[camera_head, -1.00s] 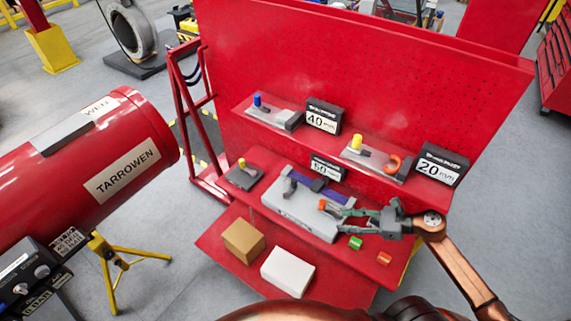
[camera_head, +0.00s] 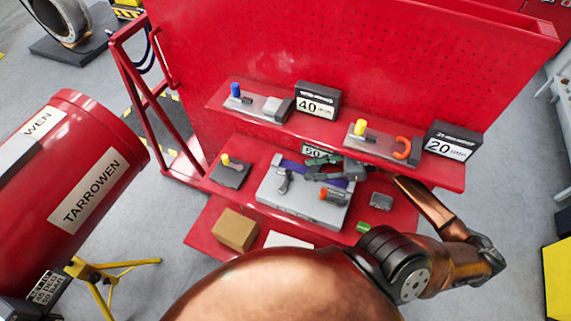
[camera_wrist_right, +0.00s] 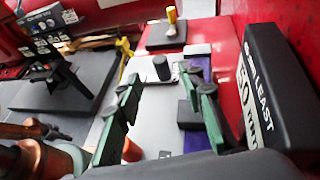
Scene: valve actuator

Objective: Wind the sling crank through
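A pale grey flat unit (camera_head: 300,208) with a purple sling band (camera_head: 290,165) sits on the middle shelf. A dark grey crank-like lever (camera_head: 284,182) stands on its left part. In the right wrist view, a dark upright knob (camera_wrist_right: 162,68) on the grey unit (camera_wrist_right: 150,125) shows beyond and between my fingertips, apart from them. The purple band (camera_wrist_right: 197,65) runs along its right side. My left gripper is out of view.
Behind the gripper is a red pegboard, with an upper shelf (camera_head: 440,176) holding 40 and 20 label blocks. An orange-tipped part (camera_head: 333,195) lies on the unit's right. A cardboard box (camera_head: 235,231) stands lower left. My copper arm hides the lower front.

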